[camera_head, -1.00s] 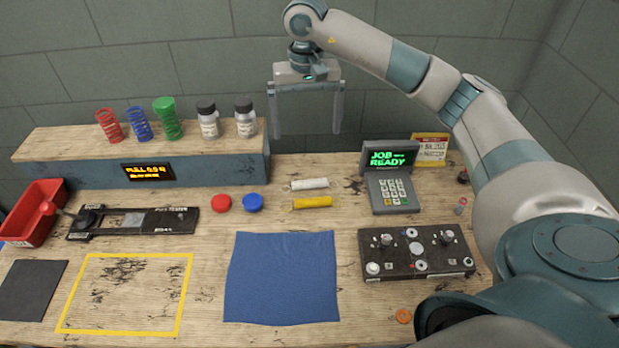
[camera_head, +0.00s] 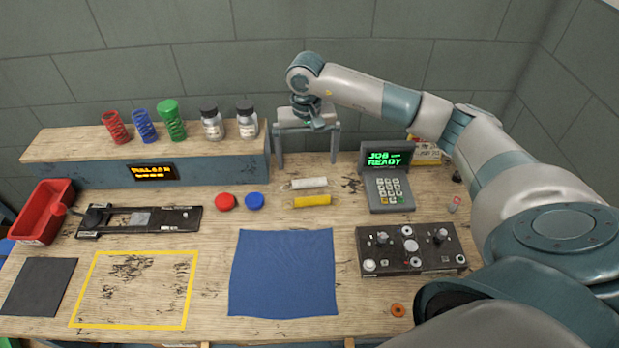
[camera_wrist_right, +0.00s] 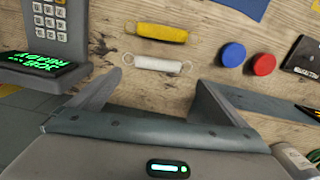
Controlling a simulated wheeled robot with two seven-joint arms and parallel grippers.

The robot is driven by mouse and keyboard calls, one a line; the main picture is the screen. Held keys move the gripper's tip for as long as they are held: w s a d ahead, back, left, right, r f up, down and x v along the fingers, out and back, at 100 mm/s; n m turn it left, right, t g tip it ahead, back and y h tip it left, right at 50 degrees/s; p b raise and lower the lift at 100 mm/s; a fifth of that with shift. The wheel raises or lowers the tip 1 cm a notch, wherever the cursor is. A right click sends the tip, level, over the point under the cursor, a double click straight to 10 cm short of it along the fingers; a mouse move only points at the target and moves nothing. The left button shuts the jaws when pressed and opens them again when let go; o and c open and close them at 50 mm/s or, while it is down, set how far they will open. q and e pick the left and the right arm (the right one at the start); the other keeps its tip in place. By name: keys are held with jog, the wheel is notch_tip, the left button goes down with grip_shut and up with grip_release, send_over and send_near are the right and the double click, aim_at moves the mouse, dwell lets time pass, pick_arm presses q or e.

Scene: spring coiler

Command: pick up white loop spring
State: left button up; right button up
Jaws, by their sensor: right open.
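The white loop spring (camera_head: 309,183) lies flat on the wooden table, just behind a yellow spring (camera_head: 312,201). In the right wrist view the white spring (camera_wrist_right: 158,65) shows wire loops at both ends, with the yellow spring (camera_wrist_right: 161,32) beside it. My right gripper (camera_head: 307,160) is open and empty, fingers pointing down, above the table and behind the white spring. In the wrist view its two fingers (camera_wrist_right: 158,88) stand apart with the spring beyond their tips. My left gripper is not in view.
A keypad terminal (camera_head: 387,185) reading "JOB READY" stands right of the springs. Red (camera_head: 225,202) and blue (camera_head: 254,201) discs lie to their left. A raised shelf (camera_head: 90,151) with coil springs and bottles is behind left. A blue cloth (camera_head: 282,274) lies in front.

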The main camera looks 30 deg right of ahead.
aim_at(309, 180)
jog(key=shift+f+p, duration=0.3)
jog(key=shift+f, duration=0.95)
jog(key=shift+s+f+p, duration=0.2)
jog(key=shift+f+p, duration=0.55)
jog(key=shift+p, duration=0.3)
notch_tip(309, 180, down, 3)
jog(key=shift+s+d+r+p, duration=0.1)
jog(key=shift+d+p, duration=0.05)
jog(key=shift+p, duration=0.65)
jog(key=shift+f, duration=0.4)
jog(key=c, duration=1.2)
jog(key=shift+r, duration=0.1)
